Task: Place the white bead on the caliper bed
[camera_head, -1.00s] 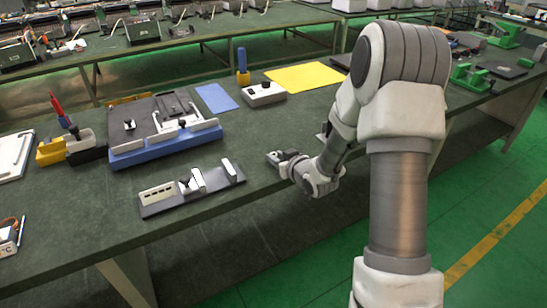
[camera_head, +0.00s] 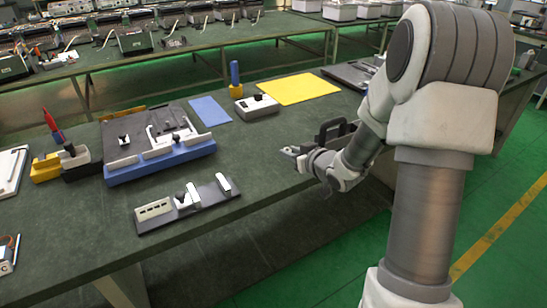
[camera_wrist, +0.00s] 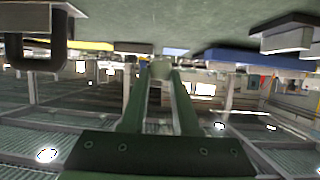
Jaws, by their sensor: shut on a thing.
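The white bead (camera_wrist: 160,68) is pinched between the two fingertips of my gripper (camera_wrist: 159,76) in the wrist view. The bead is too small to make out in the head view. There my gripper (camera_head: 290,152) is over the front part of the bench, to the right of the caliper. What looks like the caliper bed (camera_head: 205,196) is a flat dark grey plate near the front edge. It bears a slotted white block, a white slider with a dark knob and a white end block. My gripper is apart from it.
A blue tray fixture (camera_head: 160,164) stands behind the caliper. A dark handled object (camera_head: 332,130) stands beside my arm. The bench between gripper and caliper looks clear.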

